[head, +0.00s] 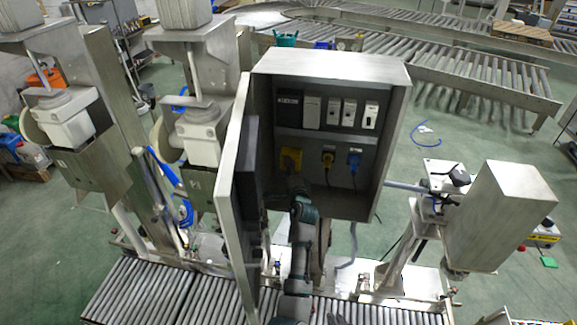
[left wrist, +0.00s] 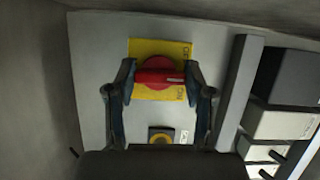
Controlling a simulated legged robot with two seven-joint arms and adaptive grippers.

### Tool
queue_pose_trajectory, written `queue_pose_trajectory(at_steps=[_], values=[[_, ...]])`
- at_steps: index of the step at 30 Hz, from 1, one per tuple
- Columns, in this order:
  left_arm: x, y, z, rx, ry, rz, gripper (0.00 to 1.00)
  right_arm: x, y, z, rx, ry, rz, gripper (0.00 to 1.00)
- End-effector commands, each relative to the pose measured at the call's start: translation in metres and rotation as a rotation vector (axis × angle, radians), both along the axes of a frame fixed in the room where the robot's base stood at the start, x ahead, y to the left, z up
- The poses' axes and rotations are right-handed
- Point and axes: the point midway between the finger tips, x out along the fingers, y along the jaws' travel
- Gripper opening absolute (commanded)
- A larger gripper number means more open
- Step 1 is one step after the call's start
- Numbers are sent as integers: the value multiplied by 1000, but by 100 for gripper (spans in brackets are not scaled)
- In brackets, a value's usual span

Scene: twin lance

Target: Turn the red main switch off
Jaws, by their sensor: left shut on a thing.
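The red main switch (left wrist: 158,76) is a round red knob with a bar handle on a yellow plate (left wrist: 144,48). In the left wrist view its bar lies across the picture, nearly level. My left gripper (left wrist: 160,82) has one finger at each end of the bar and is shut on it. In the head view the yellow plate (head: 291,158) shows inside the open grey cabinet (head: 384,73); my left gripper (head: 296,184) reaches up in front of it and the red knob is hidden. My right gripper is not in view.
The cabinet door (head: 233,200) stands open on the left, close to my left arm. Breakers (head: 349,111) line the upper panel. A yellow socket (head: 328,158) and a blue socket (head: 354,160) with cables sit right of the switch. Roller conveyors (head: 150,295) run below.

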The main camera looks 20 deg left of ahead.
Motion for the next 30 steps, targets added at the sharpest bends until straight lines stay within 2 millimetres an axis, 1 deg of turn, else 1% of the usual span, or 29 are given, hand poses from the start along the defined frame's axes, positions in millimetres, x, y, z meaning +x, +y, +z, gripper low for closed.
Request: queue_pose_trajectory(at_steps=[1,9,15,21,30], values=[[0,-2,-4,-50,3,-3,18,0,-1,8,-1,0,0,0],[0,-1,-3,-289,-58,0,18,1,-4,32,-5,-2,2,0],[-1,-1,-4,-435,-95,0,18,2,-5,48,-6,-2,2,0],[-1,0,-5,-535,-121,2,18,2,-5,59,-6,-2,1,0],[-1,0,-6,-601,-139,2,18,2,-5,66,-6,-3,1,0]])
